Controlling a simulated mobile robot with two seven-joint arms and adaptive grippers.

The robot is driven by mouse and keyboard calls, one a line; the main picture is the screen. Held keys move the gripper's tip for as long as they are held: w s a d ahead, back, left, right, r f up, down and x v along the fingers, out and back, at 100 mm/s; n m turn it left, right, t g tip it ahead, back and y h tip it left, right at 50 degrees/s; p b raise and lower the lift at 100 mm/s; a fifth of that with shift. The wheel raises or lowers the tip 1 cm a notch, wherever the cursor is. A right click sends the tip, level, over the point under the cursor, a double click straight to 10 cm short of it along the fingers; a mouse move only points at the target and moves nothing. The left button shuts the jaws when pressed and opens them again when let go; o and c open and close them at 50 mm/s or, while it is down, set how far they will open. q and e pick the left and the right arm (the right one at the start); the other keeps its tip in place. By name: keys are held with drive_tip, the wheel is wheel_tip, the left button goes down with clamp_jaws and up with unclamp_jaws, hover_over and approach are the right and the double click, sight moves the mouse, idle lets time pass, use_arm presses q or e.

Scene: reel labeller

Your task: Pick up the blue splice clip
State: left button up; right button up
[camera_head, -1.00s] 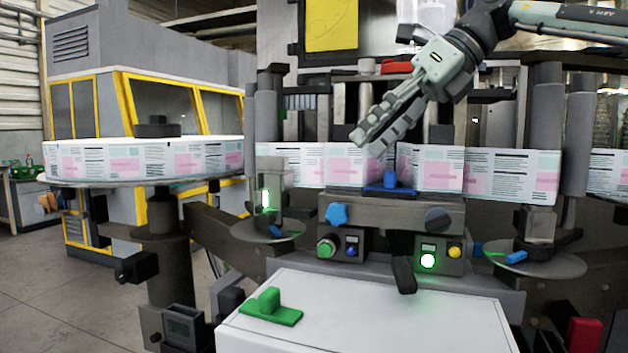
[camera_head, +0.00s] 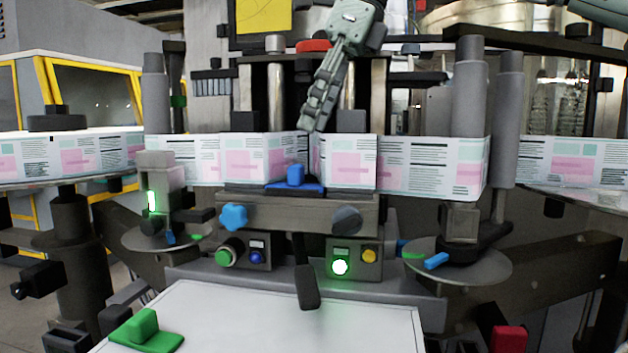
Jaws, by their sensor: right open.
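The blue splice clip (camera_head: 295,183) sits on the splice table (camera_head: 280,213) at the middle of the machine. It has a flat base and an upright grip block, and lies in front of the label web. My right gripper (camera_head: 312,126) points down above the clip and slightly to its right, apart from it and empty. Its fingers are seen nearly edge-on. My left gripper is out of view.
The label web (camera_head: 430,165) runs across behind the clip, with a gap near the middle. A blue knob (camera_head: 234,217) and a dark knob (camera_head: 346,220) stick out below. A green clip (camera_head: 146,331) lies on the white cabinet top (camera_head: 270,320).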

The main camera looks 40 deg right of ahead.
sight(298, 165)
drive_tip(key=x, duration=0.7)
drive_tip(key=shift+s+f, duration=0.15)
drive_tip(key=shift+s, duration=0.05)
drive_tip(key=shift+w+a+f, duration=0.1)
drive_tip(key=shift+w+f, duration=0.05)
drive_tip(key=shift+f, duration=0.15)
clamp_jaws()
drive_tip(key=shift+r, duration=0.1)
